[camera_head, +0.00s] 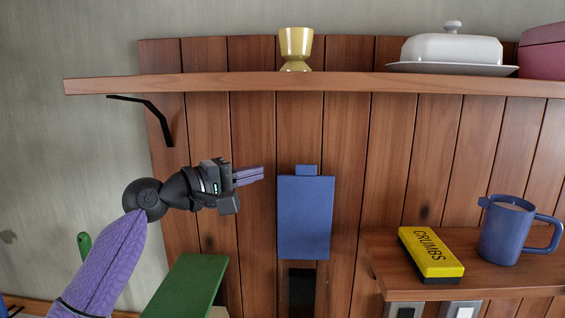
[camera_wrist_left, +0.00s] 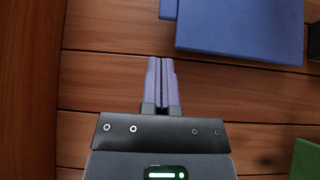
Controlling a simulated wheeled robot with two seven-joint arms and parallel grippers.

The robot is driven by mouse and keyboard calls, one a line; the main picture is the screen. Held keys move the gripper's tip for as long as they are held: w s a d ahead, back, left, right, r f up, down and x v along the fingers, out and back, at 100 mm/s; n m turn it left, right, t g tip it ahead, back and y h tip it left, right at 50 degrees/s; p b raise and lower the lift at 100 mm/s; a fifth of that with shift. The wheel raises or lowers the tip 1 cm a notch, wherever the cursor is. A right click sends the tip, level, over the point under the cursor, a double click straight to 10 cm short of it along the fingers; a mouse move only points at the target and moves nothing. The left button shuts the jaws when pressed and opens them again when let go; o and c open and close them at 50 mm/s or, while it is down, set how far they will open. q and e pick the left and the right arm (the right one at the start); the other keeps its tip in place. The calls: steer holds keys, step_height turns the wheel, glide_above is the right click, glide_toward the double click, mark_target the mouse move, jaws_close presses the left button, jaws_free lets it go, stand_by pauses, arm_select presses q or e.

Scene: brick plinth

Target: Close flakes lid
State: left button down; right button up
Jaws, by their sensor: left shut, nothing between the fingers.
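No "flakes" label is readable, so I cannot tell for certain which thing is the flakes lid. A flat blue panel (camera_head: 304,220) with a small tab on its top edge stands upright before the wood-plank wall. It also shows at the top of the left wrist view (camera_wrist_left: 240,25). A green panel (camera_head: 187,287) leans at the lower left, its bottom cut off; a green corner shows in the left wrist view (camera_wrist_left: 307,160). My left gripper (camera_head: 262,173) is shut and empty, its fingertips just left of the blue panel's upper edge, apparently apart from it. My right gripper is out of view.
A wooden shelf (camera_head: 230,84) runs above, with a yellow cup (camera_head: 296,48), a white butter dish (camera_head: 452,50) and a pink container (camera_head: 543,50). A lower right ledge (camera_head: 385,262) holds a yellow CRUMBS box (camera_head: 431,253) and a blue mug (camera_head: 505,235). A black bracket (camera_head: 150,105) hangs under the shelf.

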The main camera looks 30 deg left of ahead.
arm_select(q)
steer(key=p+x, duration=0.3)
steer(key=x, duration=0.4)
steer(key=shift+w+d+r, duration=0.1)
steer(key=shift+w+d, duration=0.1)
steer(key=shift+w, duration=0.25)
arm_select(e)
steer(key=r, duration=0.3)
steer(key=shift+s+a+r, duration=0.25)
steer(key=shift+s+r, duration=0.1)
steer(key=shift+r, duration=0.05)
arm_select(q)
steer(key=shift+d, duration=0.1)
